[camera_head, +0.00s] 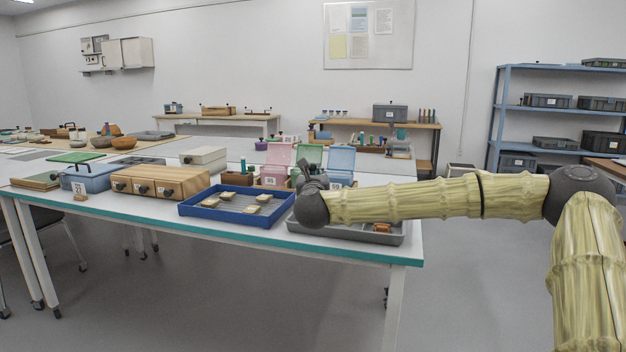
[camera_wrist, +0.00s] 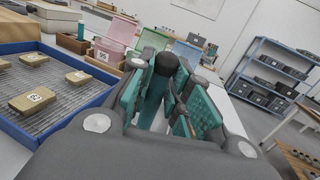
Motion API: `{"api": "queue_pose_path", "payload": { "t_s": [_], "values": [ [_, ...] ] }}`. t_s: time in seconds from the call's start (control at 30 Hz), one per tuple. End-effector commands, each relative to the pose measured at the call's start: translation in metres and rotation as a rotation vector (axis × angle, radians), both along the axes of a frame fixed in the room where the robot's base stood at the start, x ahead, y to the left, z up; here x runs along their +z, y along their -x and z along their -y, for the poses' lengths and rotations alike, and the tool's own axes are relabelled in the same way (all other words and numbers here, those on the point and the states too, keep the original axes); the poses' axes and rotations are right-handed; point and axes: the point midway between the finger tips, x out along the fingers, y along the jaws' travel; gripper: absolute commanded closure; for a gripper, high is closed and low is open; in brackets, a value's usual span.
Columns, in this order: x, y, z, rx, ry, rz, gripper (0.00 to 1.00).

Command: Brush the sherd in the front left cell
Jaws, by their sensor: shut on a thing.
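A blue tray (camera_head: 190,209) with a grey ribbed floor holds several tan sherds on the table. The near left sherd (camera_head: 210,202) lies flat in it; the others lie apart. In the wrist view the tray (camera_wrist: 75,118) is at the left, with a labelled sherd (camera_wrist: 34,99) nearest. My gripper (camera_wrist: 166,92) is to the right of the tray and shut on an upright handle with a dark rounded end (camera_wrist: 166,64), which seems to be the brush. Its bristles are hidden. In the head view my arm hides most of the gripper (camera_head: 309,181).
A grey tray (camera_head: 345,232) with small brown pieces lies right of the blue tray, partly behind my arm. A wooden drawer box (camera_head: 160,182) stands to the left. Pink (camera_head: 277,162), green and blue open-lidded boxes stand behind.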

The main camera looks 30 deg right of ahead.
Motion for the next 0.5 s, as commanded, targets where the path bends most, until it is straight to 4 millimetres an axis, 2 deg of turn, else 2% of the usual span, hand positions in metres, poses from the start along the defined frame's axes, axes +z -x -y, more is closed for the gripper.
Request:
{"api": "queue_pose_path", "payload": {
  "t_s": [0.1,0.5],
  "values": [
    [0.012,0.000,0.000,0.000,0.000,0.001,1.00],
    [0.039,0.000,-0.001,0.000,0.000,0.000,1.00]
  ]
}}
